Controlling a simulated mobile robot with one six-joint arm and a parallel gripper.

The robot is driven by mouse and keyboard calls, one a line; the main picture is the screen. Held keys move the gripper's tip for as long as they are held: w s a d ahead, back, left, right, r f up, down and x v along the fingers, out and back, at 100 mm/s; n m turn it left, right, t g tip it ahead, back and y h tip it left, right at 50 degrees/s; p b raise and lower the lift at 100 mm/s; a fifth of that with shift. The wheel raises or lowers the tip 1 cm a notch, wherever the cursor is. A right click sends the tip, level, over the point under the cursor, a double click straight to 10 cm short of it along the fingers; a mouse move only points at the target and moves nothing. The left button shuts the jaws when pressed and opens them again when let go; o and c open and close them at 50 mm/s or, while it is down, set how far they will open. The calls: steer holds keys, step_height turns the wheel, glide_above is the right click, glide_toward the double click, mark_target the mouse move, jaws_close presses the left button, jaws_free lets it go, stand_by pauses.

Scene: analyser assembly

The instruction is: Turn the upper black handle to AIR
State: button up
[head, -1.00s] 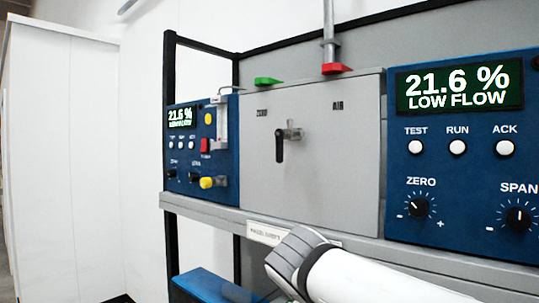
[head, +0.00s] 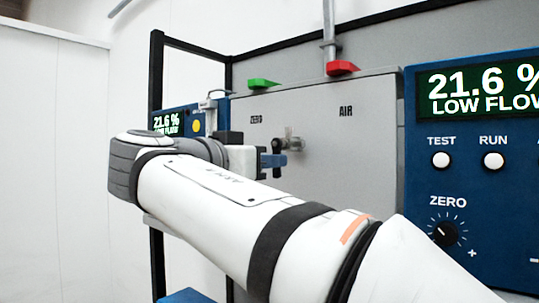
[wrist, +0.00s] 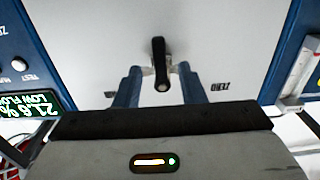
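The black handle (head: 276,146) sits on the light grey panel (head: 350,160) beside a small metal fitting, below the labels ZERO (head: 256,119) and AIR (head: 346,111). In the wrist view, which is upside down, the handle (wrist: 160,62) stands upright in the picture between the two blue fingers of my gripper (wrist: 160,75). The fingers are apart, one on each side, with gaps to the handle. The ZERO label (wrist: 220,86) shows to the right there.
A blue analyser box (head: 440,190) reading 21.6 % LOW FLOW stands at right. Another blue box (head: 178,121) at left is partly hidden by my arm.

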steer(key=shift+x, duration=1.25)
steer(key=shift+c, duration=0.6)
jaws_close()
